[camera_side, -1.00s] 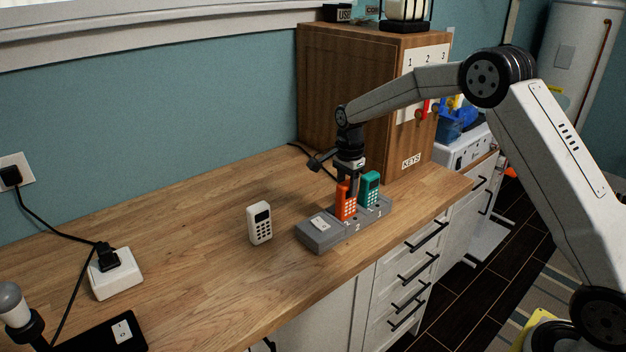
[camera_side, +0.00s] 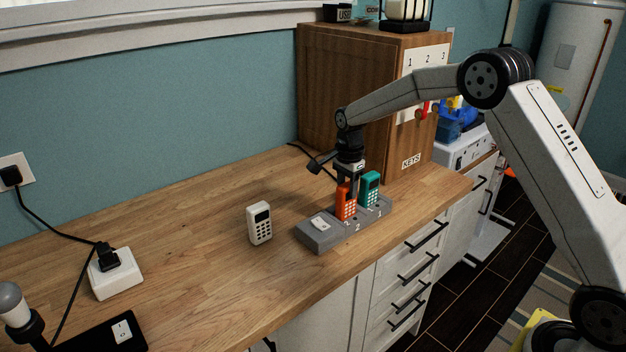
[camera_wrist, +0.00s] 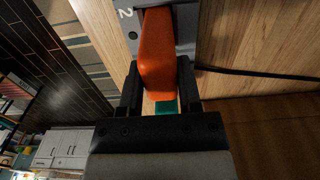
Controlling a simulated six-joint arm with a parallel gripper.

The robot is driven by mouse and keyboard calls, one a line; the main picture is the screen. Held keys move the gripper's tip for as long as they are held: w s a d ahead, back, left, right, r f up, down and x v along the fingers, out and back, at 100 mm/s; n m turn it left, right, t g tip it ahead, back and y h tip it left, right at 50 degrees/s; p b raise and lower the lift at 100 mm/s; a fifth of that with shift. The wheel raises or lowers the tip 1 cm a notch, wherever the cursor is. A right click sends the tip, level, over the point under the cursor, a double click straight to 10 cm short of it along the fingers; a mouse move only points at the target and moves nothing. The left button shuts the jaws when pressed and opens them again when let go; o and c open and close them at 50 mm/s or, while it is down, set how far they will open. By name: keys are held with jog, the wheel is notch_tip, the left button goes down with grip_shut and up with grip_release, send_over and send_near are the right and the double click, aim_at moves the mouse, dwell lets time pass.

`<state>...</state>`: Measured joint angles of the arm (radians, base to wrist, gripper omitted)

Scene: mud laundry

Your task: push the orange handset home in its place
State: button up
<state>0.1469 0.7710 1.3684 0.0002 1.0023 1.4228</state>
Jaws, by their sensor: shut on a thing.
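The orange handset (camera_side: 346,203) stands upright at the slot marked 2 of the grey charging base (camera_side: 317,239). My gripper (camera_side: 346,186) is shut on its upper part from above. In the wrist view the orange handset (camera_wrist: 157,60) lies between the two fingers (camera_wrist: 160,88), with its lower end at the grey base (camera_wrist: 185,28) beside the digit 2. Whether it is fully seated cannot be told, as its foot is hidden. A teal handset (camera_side: 369,188) stands in the base at the slot marked 1, just behind and right of the orange one.
A white handset (camera_side: 260,223) stands on the wooden counter (camera_side: 190,250), left of the base. A wooden key cabinet (camera_side: 345,95) rises behind my gripper. A black cable (camera_wrist: 255,73) runs past the base. The counter's front edge is close to the base.

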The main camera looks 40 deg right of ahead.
jog(key=shift+f, duration=0.2)
dwell(0.5)
jog(key=o, duration=1.1)
jog(key=c, duration=0.4)
jog(key=shift+r, duration=0.1)
jog(key=shift+r, duration=3.9)
